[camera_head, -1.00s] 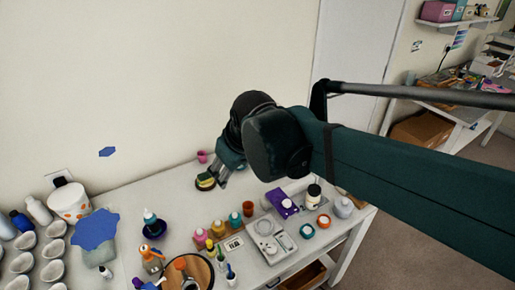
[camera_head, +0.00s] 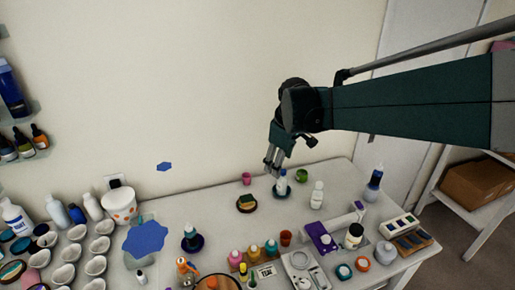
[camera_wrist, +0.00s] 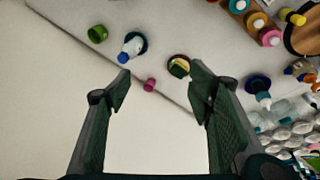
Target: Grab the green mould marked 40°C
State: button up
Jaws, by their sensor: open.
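A small green cup-shaped mould (camera_head: 301,175) stands at the back of the white table, near the wall. It also shows at the upper left of the wrist view (camera_wrist: 97,34); no marking is legible on it. My gripper (camera_head: 272,164) is open and empty above the back of the table, to the left of the green mould in the head view. In the wrist view my gripper (camera_wrist: 158,76) has its fingers spread wide, with the green mould beyond the left fingertip and clear of both fingers.
A blue-and-white bottle (camera_head: 281,184) on a dark dish stands beside the green mould, just below my gripper in the head view. A pink cup (camera_head: 247,179), a yellow-green sponge (camera_head: 246,201) on a dish and a white bottle (camera_head: 317,195) stand nearby. The wall is close behind.

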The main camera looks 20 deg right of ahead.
jog(key=w+d+f+n+g+p, duration=0.1)
jog(key=w+d+f+n, duration=0.15)
jog(key=w+d, duration=0.35)
jog(key=w+d+f+n+g+p, duration=0.1)
jog(key=w+d+f, duration=0.35)
jog(key=w, duration=0.25)
jog(key=n+g+p, duration=0.1)
jog(key=n+g, duration=0.1)
jog(key=n, duration=0.2)
send_near(302, 174)
jog(key=shift+s+a+f+y, duration=0.15)
jog(key=shift+s+a, duration=0.1)
jog(key=shift+s, duration=0.3)
jog(key=shift+s+a+r+y, duration=0.15)
jog(key=shift+s+a, duration=0.1)
jog(key=shift+s, duration=0.3)
jog(key=shift+f, duration=0.1)
jog(key=shift+f, duration=1.3)
jog(key=shift+f+p, duration=0.3)
jog(key=shift+f, duration=2.3)
jog(key=c, duration=1)
